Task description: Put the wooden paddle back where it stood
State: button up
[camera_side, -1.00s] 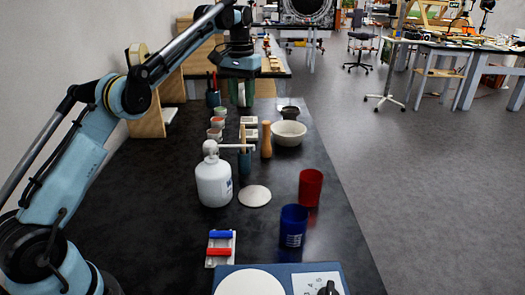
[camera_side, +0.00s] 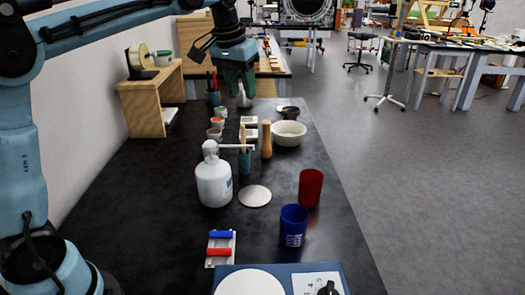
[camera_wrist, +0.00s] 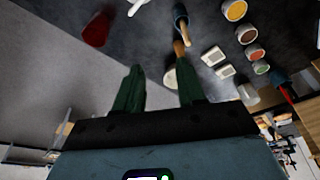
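A thin wooden piece, which looks like the paddle (camera_side: 243,137), stands upright in a small blue cup (camera_side: 245,163) beside the white bottle. In the wrist view a wooden stick (camera_wrist: 184,29) shows in a blue cup (camera_wrist: 181,12). A thicker, rounded wooden piece (camera_side: 266,140) stands just right of the cup; I cannot rule out that it is the paddle. My gripper (camera_side: 240,88) hangs at the far end of the bench, above and beyond these things. Its green fingers are apart with nothing held between them, as the wrist view (camera_wrist: 160,85) also shows.
A white pump bottle (camera_side: 214,184), white disc (camera_side: 255,196), red cup (camera_side: 310,187) and blue cup (camera_side: 293,226) stand nearer. A white bowl (camera_side: 288,133) is to the right. Several small pots (camera_side: 217,122) are left of white boxes (camera_side: 249,121). The bench's left side is clear.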

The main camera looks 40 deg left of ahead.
jog(key=s+d+f+m+t, duration=0.1)
jog(key=s+d+f+t, duration=0.1)
jog(key=s+f, duration=0.4)
jog(key=s+d+f+m+t, duration=0.1)
jog(key=s+d+f+t, duration=0.1)
jog(key=s+d+f, duration=0.2)
jog(key=s+f, duration=0.3)
jog(key=s, duration=0.4)
jog(key=shift+s+d, duration=0.2)
jog(key=shift+s, duration=0.15)
